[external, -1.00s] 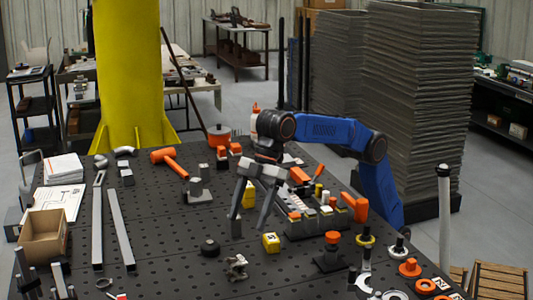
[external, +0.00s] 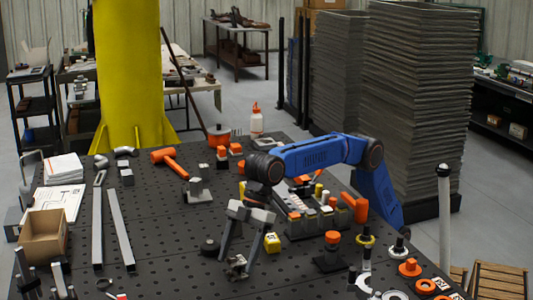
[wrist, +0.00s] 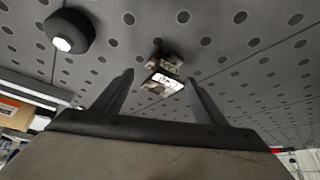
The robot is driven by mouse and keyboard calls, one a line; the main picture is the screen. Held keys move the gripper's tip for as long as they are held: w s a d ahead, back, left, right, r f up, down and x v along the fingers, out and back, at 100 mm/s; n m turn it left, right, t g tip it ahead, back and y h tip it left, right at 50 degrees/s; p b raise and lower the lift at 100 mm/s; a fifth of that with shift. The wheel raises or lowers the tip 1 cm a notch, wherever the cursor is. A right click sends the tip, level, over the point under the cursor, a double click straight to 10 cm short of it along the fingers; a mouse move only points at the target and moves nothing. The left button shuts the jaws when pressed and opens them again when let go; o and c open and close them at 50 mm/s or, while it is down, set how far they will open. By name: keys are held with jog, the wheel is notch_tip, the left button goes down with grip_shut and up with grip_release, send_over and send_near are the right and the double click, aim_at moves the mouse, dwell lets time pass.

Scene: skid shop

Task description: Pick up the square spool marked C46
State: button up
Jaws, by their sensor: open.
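A small grey metallic piece (external: 237,266) stands on the dark perforated table, and I take it as the square spool. In the wrist view the spool (wrist: 165,66) has a white label with dark marks too small to read. My gripper (external: 236,259) is open, pointing down with its fingers spread about the spool in the external view. In the wrist view my gripper (wrist: 160,76) shows a fingertip on each side of the spool, with a gap to both. I cannot tell how far above the table the fingertips are.
A dark base with an orange top (external: 331,250) stands farther right.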

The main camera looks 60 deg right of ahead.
jog(key=x, duration=0.2)
jog(key=shift+a+f, duration=0.1)
jog(key=shift+f, duration=0.15)
jog(key=c, duration=1.3)
